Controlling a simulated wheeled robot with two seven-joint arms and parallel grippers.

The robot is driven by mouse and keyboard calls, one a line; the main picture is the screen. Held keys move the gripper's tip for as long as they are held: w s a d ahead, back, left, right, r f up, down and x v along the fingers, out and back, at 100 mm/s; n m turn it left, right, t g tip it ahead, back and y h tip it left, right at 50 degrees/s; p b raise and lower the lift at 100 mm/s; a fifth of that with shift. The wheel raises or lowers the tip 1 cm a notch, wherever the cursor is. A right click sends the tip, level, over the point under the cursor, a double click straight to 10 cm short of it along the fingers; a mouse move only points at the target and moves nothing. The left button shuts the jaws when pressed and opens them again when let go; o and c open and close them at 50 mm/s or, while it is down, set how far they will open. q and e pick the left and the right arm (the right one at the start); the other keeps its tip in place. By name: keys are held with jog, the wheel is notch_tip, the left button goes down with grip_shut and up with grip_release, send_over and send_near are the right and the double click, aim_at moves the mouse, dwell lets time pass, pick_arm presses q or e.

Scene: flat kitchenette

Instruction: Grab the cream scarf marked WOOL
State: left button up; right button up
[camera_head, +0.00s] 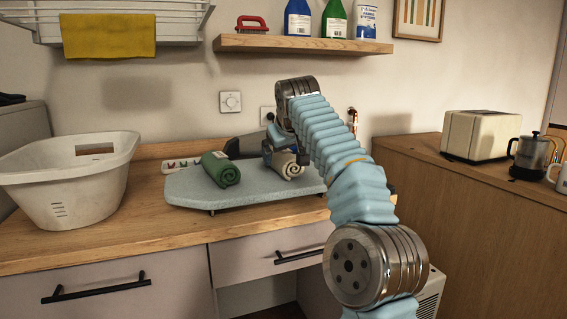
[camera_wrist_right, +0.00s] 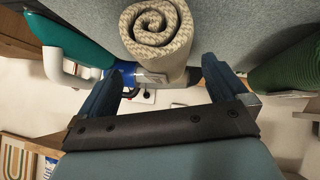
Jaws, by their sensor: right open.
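The cream scarf (camera_head: 289,167) is rolled up on the tabletop ironing board (camera_head: 240,197), partly hidden by my right gripper (camera_head: 280,150). In the right wrist view the cream roll (camera_wrist_right: 160,35) shows its spiral end, and a pale tag sits at its lower edge, too small to read. My right gripper (camera_wrist_right: 168,68) is open, with one finger on either side of the roll's lower part. I cannot tell whether the fingers touch it. A green rolled scarf (camera_head: 221,169) lies to its left, and also shows at the right in the wrist view (camera_wrist_right: 290,68). My left gripper is not in view.
A white laundry basket (camera_head: 70,185) stands on the counter at left. A teal appliance, apparently an iron (camera_wrist_right: 68,38), is close to the cream roll. A shelf (camera_head: 300,44) with bottles hangs above. A toaster (camera_head: 480,135) and kettle (camera_head: 530,156) stand at right.

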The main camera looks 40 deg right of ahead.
jog(key=x, duration=0.3)
jog(key=shift+w+f, duration=0.1)
jog(key=shift+f, duration=0.3)
jog(key=c, duration=1)
jog(key=shift+c, duration=0.2)
jog(key=shift+r, duration=0.2)
